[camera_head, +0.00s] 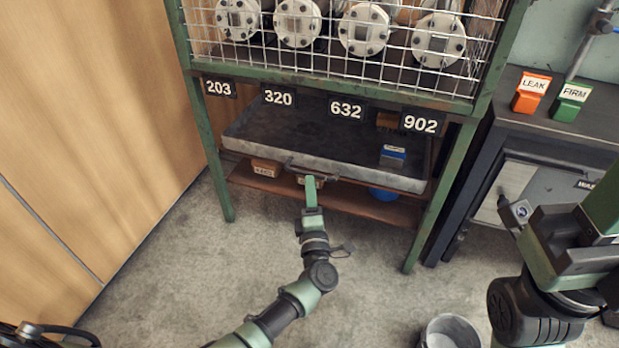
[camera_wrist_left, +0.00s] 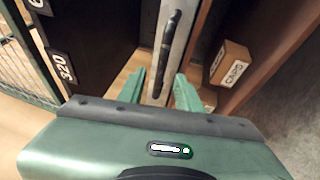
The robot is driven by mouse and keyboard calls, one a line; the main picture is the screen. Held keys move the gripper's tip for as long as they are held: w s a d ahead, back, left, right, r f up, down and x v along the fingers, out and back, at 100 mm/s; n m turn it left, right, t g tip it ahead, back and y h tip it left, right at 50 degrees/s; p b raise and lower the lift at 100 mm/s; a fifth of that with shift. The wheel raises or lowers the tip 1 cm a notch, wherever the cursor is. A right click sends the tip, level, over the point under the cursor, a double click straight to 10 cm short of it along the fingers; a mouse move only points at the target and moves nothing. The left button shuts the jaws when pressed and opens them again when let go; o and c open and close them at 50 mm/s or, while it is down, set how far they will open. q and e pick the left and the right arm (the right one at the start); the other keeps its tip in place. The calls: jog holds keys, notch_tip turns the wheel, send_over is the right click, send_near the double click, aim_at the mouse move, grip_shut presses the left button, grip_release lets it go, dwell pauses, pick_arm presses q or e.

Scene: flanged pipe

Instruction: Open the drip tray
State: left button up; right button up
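The drip tray (camera_head: 270,135) is a shallow grey metal tray under the caged pipes, between the front legs of the green rack. Its dark bar handle (camera_head: 310,172) is at the middle of its front wall; the handle also shows in the left wrist view (camera_wrist_left: 167,45). My left gripper (camera_head: 311,182) is just in front of the handle. In the left wrist view its two green fingers (camera_wrist_left: 160,88) are apart, with the lower end of the handle between and ahead of them; I cannot tell if they touch it. My right arm is at the right; its fingers cannot be made out.
A brown lower shelf (camera_head: 350,203) holds small boxes, one labelled CAPS (camera_wrist_left: 233,65), and a blue bowl (camera_head: 384,194). A blue box (camera_head: 392,155) sits in the tray. A dark cabinet (camera_head: 530,150) stands right. A bucket (camera_head: 450,333) is on the floor, which is clear before the rack.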

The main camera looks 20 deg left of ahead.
aim_at(310, 173)
pick_arm(q)
jog(key=shift+b+x, duration=0.85)
jog(key=shift+x, duration=1.9)
grip_shut()
jog(key=shift+s, duration=0.1)
